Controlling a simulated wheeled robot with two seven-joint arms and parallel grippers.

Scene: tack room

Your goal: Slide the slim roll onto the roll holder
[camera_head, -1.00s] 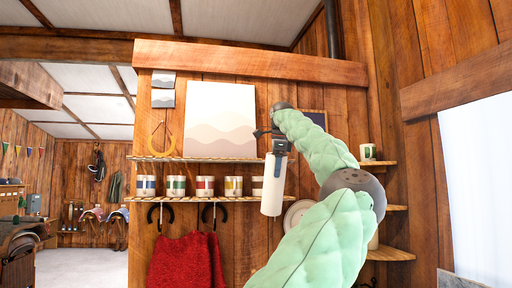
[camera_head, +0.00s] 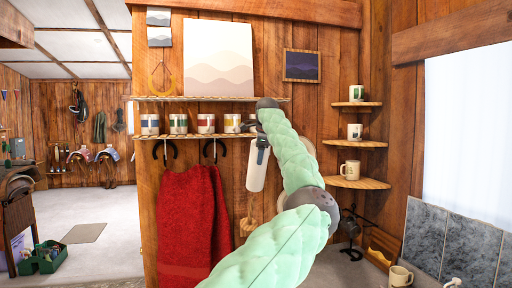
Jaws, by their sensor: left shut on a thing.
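My left gripper (camera_head: 262,141), at the end of the pale green padded arm, is shut on the slim white roll (camera_head: 256,172). The roll hangs upright below the gripper, in front of the wooden wall and just right of the red cloth. The gripper is small and partly hidden by the arm, so its fingers are hard to make out. I cannot identify the roll holder for certain. A dark metal stand (camera_head: 350,228) shows at the lower right, partly behind my arm. My right gripper is not in view.
Wall shelves hold several striped mugs (camera_head: 206,123). A red cloth (camera_head: 192,225) hangs below, left of the roll. Corner shelves (camera_head: 359,183) with cups stand right of my arm. A cream mug (camera_head: 400,276) is at the lower right. Open floor (camera_head: 95,215) lies left.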

